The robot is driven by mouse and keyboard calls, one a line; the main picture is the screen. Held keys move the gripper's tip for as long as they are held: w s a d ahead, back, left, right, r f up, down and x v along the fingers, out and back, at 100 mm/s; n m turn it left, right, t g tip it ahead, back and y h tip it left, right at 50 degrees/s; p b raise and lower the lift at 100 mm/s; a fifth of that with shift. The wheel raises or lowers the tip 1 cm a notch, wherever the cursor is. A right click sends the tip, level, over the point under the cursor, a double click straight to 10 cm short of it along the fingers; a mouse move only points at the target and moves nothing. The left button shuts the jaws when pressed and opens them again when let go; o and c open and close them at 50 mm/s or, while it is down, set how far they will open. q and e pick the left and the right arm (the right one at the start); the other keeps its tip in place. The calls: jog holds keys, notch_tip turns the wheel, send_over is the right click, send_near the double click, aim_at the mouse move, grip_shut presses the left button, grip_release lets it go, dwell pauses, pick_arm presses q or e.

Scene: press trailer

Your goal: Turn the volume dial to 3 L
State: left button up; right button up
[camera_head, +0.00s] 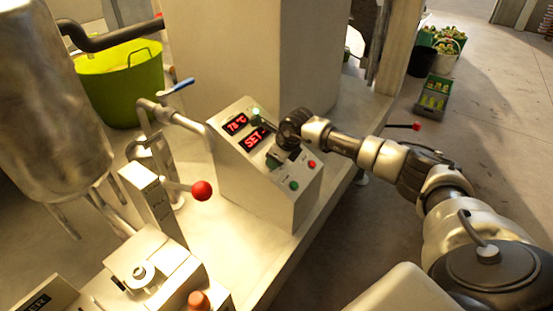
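A slanted control box (226,170) stands at the middle of the view. It has two red displays, one reading about 78°C (236,123) and one reading SET (255,138). A silver round knob (139,273) sits on a pale box at lower left. My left gripper is not in view.
A red ball-ended lever (201,190) and a blue-handled valve (178,86) are left of the control box. A steel tank (45,100) and a green tub (122,85) stand at left. A red-tipped rod (416,126) sticks out behind my arm.

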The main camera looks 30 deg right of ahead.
jog(key=m, duration=0.3)
jog(key=shift+m+b, duration=0.3)
jog(key=shift+m, duration=0.1)
jog(key=m, duration=0.4)
jog(key=shift+w+r, duration=0.1)
jog(key=shift+r, duration=0.05)
jog(key=o, duration=0.6)
jog(key=shift+o, duration=0.2)
jog(key=b+v, duration=0.2)
jog(key=v, duration=0.8)
jog(key=shift+d+r, duration=0.25)
jog(key=shift+r, duration=0.15)
